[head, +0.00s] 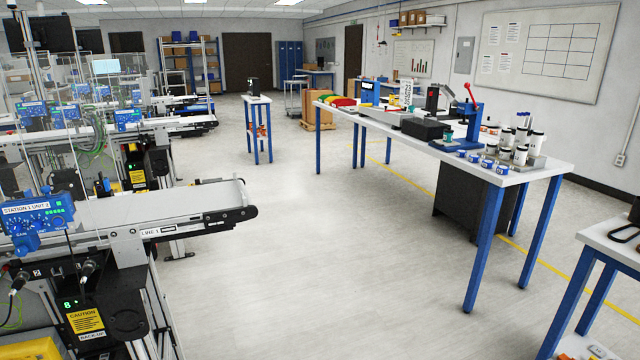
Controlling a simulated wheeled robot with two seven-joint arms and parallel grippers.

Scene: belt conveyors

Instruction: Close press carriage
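A blue bench press (465,122) with a raised red lever (469,91) stands on the long white-topped workbench (540,168) at the right. A black box-like unit (423,129) sits just left of it, with a grey and black part rising behind. The press is small and far off. I cannot tell which part is its carriage or whether it is open or closed. Neither of my grippers is in view.
Conveyor Line 1 (205,200) juts in from the left. A small blue-legged table (257,99) stands farther back. The middle floor (310,240) is clear. Another table (615,250) cuts in at lower right.

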